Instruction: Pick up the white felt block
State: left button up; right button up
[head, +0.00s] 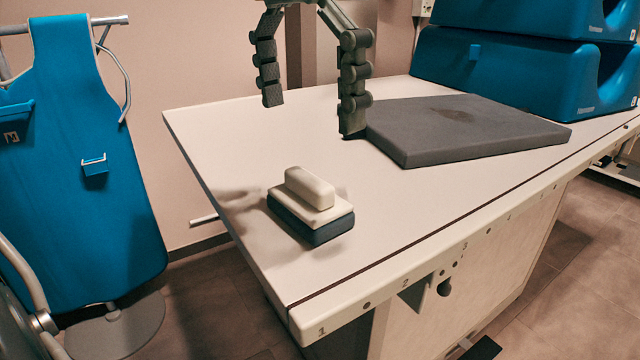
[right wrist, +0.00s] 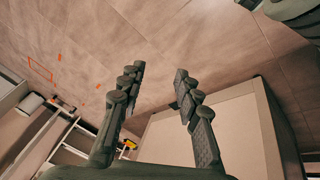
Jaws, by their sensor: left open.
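A small stack sits on the near left part of the table: a white rounded block (head: 310,187) on a wider white slab (head: 318,213), over a dark blue base (head: 310,231). I cannot tell whether these white parts are one piece or separate. My left gripper (head: 312,116) is open and empty. It hangs over the table, behind and above the stack and apart from it, fingers pointing down. My right gripper (right wrist: 159,73) is open and empty in the right wrist view, with floor beyond its fingers. The stack does not show there.
The white table (head: 240,136) has free room around the stack. A grey pad (head: 460,128) lies behind and to the right, close to one left finger. Blue padded pieces (head: 500,75) are stacked at the back right. A blue apron (head: 85,190) hangs on a stand at left.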

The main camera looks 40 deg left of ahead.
aim_at(307, 177)
pick_arm(q)
jog(key=shift+s+f+g+y, duration=0.4)
jog(key=shift+s+f, duration=0.2)
jog(key=shift+f, duration=0.3)
jog(key=f, duration=0.2)
jog(key=w+f, duration=0.1)
jog(key=f, duration=0.2)
jog(key=shift+w+f+b, duration=0.2)
jog(key=shift+b, duration=0.1)
jog(key=shift+a+f, duration=0.1)
jog(key=shift+f, duration=0.45)
jog(key=c, duration=1.6)
pick_arm(e)
jog(key=shift+w+a+r+t+y, duration=0.2)
jog(key=shift+w+a+t, duration=0.1)
jog(key=shift+a, duration=0.25)
jog(key=shift+w+a+r+t+y, duration=0.1)
jog(key=shift+w+a+t+y, duration=0.15)
jog(key=shift+a, duration=0.25)
